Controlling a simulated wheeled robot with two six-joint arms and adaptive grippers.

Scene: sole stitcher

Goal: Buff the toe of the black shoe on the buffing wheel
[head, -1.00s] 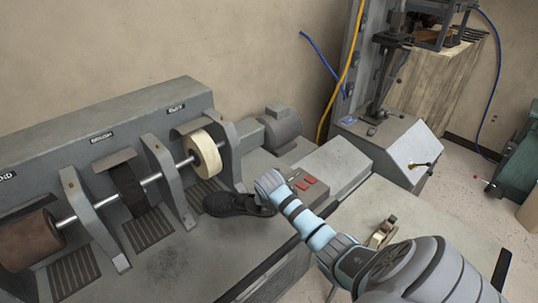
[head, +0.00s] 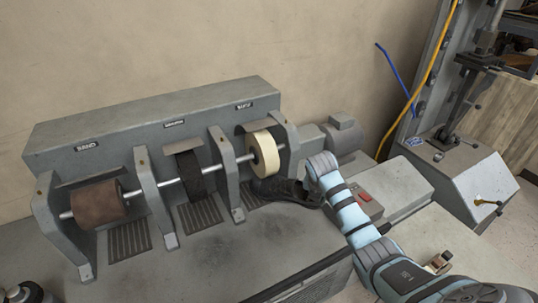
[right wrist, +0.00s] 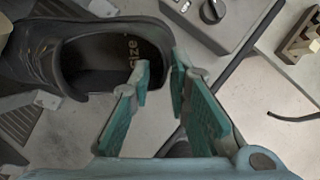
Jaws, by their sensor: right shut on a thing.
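The black shoe (head: 287,191) is at the right end of the machine bench, its toe pointing left, just below the cream buffing wheel (head: 266,154). In the head view the toe overlaps the wheel's lower edge; I cannot tell whether they touch. My right gripper (head: 314,178) is at the shoe's heel end. In the right wrist view the green-padded fingers of this gripper (right wrist: 160,75) are shut on the rear collar of the shoe (right wrist: 50,73), one finger inside the opening and one outside. My left gripper is not in view.
Left of the buffing wheel are a dark brush wheel (head: 188,175) and a brown sanding drum (head: 98,203) on one shaft, between grey upright brackets (head: 224,170). A control box with red buttons (head: 365,197) and a grey motor (head: 342,136) stand right. The front bench is clear.

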